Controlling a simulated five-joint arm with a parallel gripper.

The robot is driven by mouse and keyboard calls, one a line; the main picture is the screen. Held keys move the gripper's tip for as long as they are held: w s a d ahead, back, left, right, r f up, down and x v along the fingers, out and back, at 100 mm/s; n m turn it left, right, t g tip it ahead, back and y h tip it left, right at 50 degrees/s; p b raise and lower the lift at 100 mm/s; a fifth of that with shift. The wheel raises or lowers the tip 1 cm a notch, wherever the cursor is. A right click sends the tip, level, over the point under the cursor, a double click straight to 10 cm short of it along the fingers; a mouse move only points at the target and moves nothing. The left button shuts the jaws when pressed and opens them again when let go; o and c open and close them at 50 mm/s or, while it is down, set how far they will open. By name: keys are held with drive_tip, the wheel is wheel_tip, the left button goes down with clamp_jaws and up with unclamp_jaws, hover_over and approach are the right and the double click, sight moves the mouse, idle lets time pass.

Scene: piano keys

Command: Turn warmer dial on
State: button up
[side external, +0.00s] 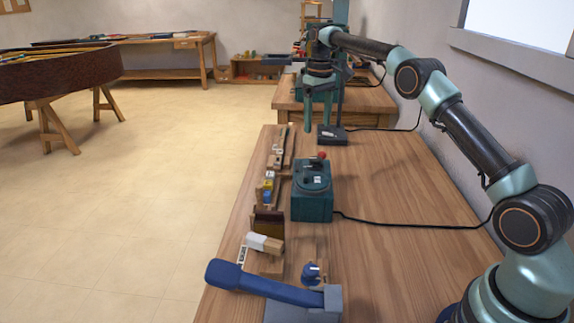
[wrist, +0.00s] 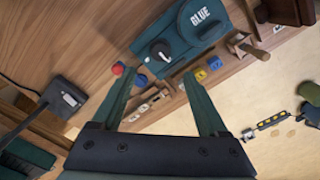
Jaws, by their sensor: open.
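The glue warmer is a dark green box (side external: 312,204) with a round lid, on the wooden bench in the side view. In the wrist view its top (wrist: 183,38) shows a lid marked GLUE and a black round dial (wrist: 161,50) with a white pointer mark. My gripper (side external: 316,123) is open and empty, raised above and beyond the warmer in the side view. In the wrist view its two fingers (wrist: 158,75) are spread, apart from the dial.
A blue-handled tool (side external: 262,286) lies at the bench's near end. Wooden blocks and small tools (side external: 268,188) line the left edge. A black cable (side external: 410,226) runs right from the warmer. A black device (side external: 332,135) stands at the far end. The bench's right side is mostly clear.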

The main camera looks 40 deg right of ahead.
sight(316, 158)
wheel_tip(316, 158, down, 11)
drive_tip(key=shift+r, duration=0.15)
idle(0.4)
clamp_jaws()
